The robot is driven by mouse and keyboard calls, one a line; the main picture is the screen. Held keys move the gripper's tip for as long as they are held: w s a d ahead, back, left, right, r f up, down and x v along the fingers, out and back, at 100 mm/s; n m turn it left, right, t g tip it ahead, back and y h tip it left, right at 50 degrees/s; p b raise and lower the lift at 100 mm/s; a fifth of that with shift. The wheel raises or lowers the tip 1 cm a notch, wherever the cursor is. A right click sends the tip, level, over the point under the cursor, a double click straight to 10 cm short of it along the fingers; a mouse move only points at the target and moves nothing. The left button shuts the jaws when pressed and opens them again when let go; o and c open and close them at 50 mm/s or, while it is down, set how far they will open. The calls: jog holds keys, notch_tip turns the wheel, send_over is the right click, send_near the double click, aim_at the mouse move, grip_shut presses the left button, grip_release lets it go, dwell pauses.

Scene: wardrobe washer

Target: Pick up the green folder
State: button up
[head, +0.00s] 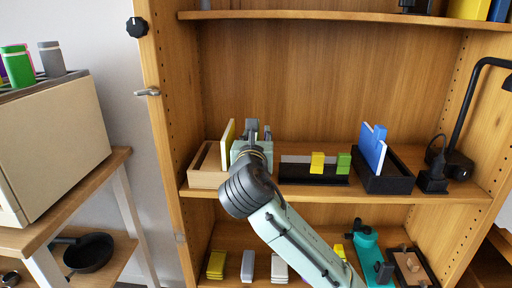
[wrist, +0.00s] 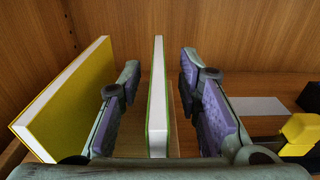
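The green folder (wrist: 158,110) stands upright in the wrist view, seen edge-on as a white block with thin green covers. My gripper (wrist: 160,95) is open, with one finger on each side of the folder. Gaps show between the folder and both fingers, the right gap being wider. In the head view my gripper (head: 257,132) reaches into the middle shelf and I cannot make out the green folder behind it.
A yellow folder (wrist: 65,95) leans just left of my left finger; it also shows in the head view (head: 228,142). A wooden holder (head: 205,178) is beside it. To the right are a black tray with yellow and green blocks (head: 317,163) and a black box (head: 392,182) holding a blue folder (head: 371,150).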

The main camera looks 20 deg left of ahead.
jog(key=shift+x, duration=0.85)
jog(key=shift+c, duration=0.2)
grip_shut()
